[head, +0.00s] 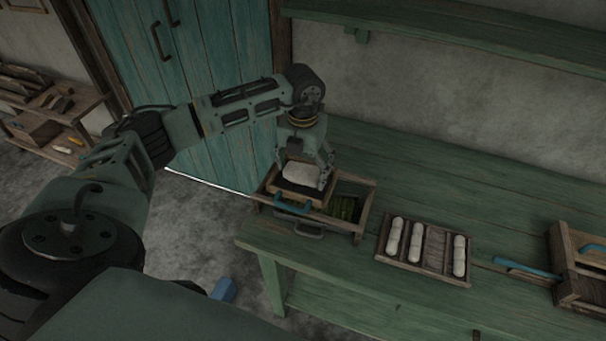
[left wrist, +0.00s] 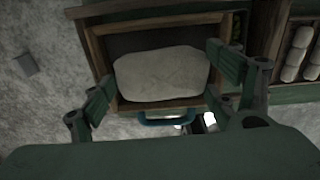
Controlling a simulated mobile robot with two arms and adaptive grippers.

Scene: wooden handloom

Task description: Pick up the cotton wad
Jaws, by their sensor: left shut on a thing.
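The cotton wad (head: 299,173) is a pale, rounded, pillow-like lump at the left end of a wooden box on the green bench. In the left wrist view the wad (left wrist: 160,74) lies over a dark panel with a wooden frame (left wrist: 150,103) and a blue handle. My left gripper (head: 306,179) comes down from above with its fingers on either side of the wad. In the left wrist view the gripper (left wrist: 162,80) is shut on the wad. I cannot tell whether the wad still touches the panel beneath. My right gripper is not in view.
The wooden box (head: 366,207) has something green inside its right part. A slatted tray (head: 437,248) with white cotton rolls stands to its right. A wooden piece with a blue handle (head: 527,268) is farther right. The bench (head: 450,190) behind the tray is clear.

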